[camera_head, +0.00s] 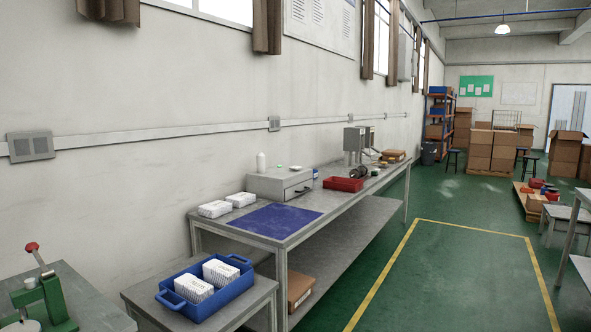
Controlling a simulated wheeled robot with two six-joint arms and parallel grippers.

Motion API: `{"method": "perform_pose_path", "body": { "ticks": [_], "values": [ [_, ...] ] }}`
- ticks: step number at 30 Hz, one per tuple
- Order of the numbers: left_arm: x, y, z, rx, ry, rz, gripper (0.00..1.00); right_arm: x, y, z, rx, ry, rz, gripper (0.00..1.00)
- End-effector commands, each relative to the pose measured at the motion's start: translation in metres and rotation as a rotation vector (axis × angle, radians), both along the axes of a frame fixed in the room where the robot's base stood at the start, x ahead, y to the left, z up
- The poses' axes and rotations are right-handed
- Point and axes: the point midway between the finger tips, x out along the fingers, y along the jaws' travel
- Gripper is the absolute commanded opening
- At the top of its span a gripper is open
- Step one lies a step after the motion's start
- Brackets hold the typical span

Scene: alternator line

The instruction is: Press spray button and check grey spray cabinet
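A low grey cabinet (268,184) with a dark handle on its front stands on the long workbench, against the wall side. It looks closed. A small green spot (280,167) and a paler one (296,168) show on its top; I cannot tell if either is the spray button. A white bottle (261,162) stands at its back left. Taller grey boxes (354,141) stand farther along the bench. Neither of my grippers is in view.
A blue mat (275,220) lies on the near end of the bench (285,243). A blue crate (213,301) with white packs sits on a lower table in front. A green press with a red knob (32,247) is at left. The yellow-marked green floor (450,275) is clear.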

Motion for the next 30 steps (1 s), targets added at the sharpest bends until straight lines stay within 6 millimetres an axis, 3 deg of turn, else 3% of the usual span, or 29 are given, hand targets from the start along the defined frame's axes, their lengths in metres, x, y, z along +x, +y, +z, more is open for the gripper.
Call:
{"method": "perform_pose_path", "body": {
  "ticks": [1,8,30],
  "values": [
    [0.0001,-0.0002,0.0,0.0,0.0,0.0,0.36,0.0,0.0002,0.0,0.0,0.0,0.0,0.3],
    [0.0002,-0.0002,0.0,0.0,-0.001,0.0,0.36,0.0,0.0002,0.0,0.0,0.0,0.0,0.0],
    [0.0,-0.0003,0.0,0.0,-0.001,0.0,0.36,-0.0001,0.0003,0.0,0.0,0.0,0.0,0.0]
  ]
}}
